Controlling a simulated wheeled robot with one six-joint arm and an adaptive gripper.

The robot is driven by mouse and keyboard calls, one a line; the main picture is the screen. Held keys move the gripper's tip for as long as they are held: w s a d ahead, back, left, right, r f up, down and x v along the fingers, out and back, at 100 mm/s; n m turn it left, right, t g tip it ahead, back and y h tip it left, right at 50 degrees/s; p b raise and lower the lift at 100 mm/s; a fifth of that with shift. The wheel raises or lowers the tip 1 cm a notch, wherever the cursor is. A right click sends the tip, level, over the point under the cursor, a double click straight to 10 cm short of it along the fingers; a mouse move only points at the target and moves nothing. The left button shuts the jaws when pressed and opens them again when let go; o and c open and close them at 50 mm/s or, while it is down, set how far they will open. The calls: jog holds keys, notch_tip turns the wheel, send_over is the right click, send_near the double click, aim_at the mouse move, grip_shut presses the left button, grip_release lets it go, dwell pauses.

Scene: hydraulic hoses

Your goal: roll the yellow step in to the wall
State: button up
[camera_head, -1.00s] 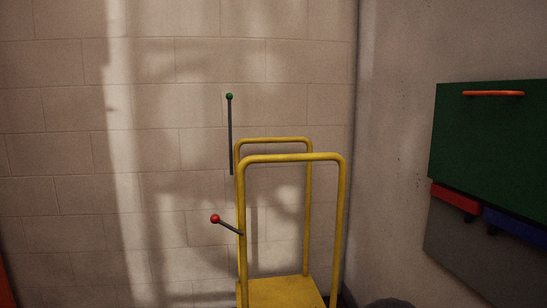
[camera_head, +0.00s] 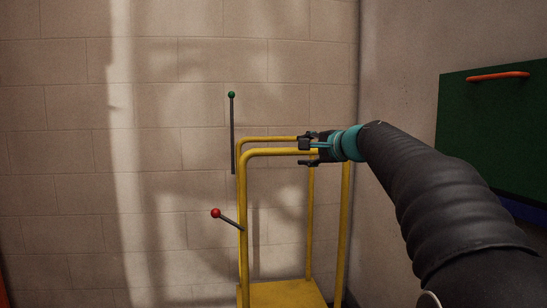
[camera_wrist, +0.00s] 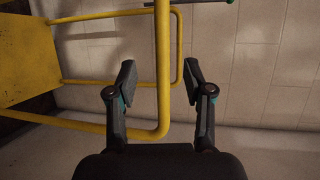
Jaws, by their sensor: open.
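The yellow step (camera_head: 283,293) stands by the block wall, with two upright hoop rails of yellow tube above its flat platform. My gripper (camera_head: 307,150) is at the top bar of the nearer rail, near its right corner. In the wrist view my gripper (camera_wrist: 160,82) is open, with a yellow rail bar (camera_wrist: 162,60) running between its two fingers. A gap shows on each side of the bar, and I cannot tell whether anything touches. The platform (camera_wrist: 25,50) shows at left in the wrist view. The step's feet are out of view.
A green-knobbed lever (camera_head: 231,130) and a red-knobbed lever (camera_head: 227,219) show at the rail's left. A green panel (camera_head: 495,125) with an orange handle (camera_head: 497,76) hangs on the right wall. The left floor area is out of view.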

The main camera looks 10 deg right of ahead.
aim_at(280, 151)
jog(key=p+x, duration=0.2)
jog(key=x, duration=1.2)
jog(key=shift+d+r, duration=0.1)
jog(key=shift+r, duration=0.05)
jog(key=shift+c, duration=0.3)
grip_shut()
